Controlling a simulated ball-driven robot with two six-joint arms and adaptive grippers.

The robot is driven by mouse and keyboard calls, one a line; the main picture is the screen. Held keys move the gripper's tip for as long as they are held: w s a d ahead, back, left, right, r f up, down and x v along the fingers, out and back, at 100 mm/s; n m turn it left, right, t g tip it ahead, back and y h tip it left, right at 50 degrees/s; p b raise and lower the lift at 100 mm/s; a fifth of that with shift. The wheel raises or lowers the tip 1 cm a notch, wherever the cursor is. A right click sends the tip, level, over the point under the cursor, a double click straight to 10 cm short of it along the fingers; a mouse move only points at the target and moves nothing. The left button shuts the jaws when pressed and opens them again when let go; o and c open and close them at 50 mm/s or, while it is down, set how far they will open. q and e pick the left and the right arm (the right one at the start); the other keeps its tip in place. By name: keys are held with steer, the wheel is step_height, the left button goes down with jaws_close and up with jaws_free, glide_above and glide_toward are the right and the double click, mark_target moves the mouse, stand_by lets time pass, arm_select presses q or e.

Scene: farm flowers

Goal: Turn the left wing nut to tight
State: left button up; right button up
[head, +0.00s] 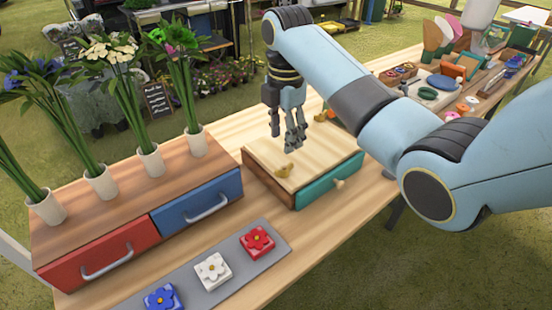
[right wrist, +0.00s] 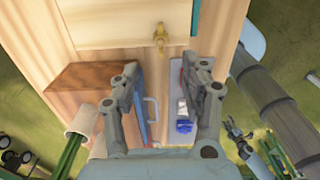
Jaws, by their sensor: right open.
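A brass-coloured wing nut (head: 284,170) stands on the pale top of a wooden box (head: 262,150) with a teal drawer (head: 325,181). It also shows in the right wrist view (right wrist: 160,38), near the edge of the pale top.
A wooden cabinet (head: 128,194) with red and blue drawers stands left, topped by several flower vases. A grey mat (head: 190,292) with flower tiles lies in front. Tools and pots crowd the table at the back right. Bare tabletop (head: 330,218) lies beside the box.

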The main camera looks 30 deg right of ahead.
mark_target(284, 167)
step_height(284, 167, down, 9)
steer(key=shift+f, duration=0.2)
jaws_close()
stand_by(0.4)
